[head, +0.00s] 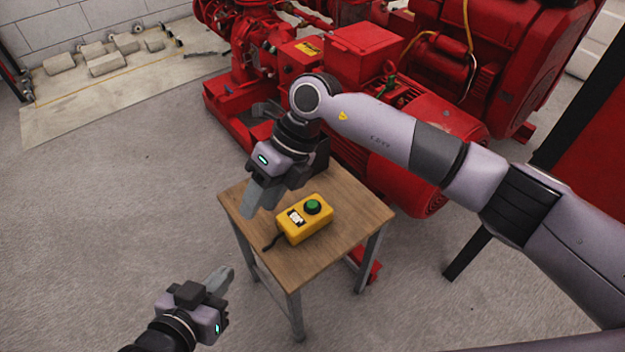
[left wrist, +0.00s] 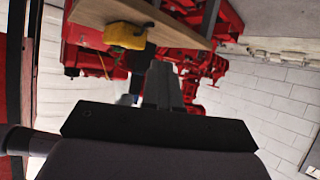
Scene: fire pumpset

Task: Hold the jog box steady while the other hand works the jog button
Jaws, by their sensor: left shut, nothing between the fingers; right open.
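The yellow jog box (head: 304,220) lies on the small wooden-topped table (head: 345,215), with a green jog button (head: 312,206) on its top and a black-and-white label beside the button. A short black cable comes out at its left end. The box also shows in the left wrist view (left wrist: 126,36). My right gripper (head: 258,200) is open above the table's left back part, its fingers pointing down beside the box; contact cannot be told. My left gripper (head: 221,279) is shut and empty, off the table's left front side and apart from the box. Its fingers show in the left wrist view (left wrist: 165,88).
A large red pumpset (head: 425,115) stands right behind the table. A pale slab (head: 125,85) with several blocks lies at the back left. The grey floor (head: 120,210) left of the table is clear. A dark post (head: 466,254) stands to the right.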

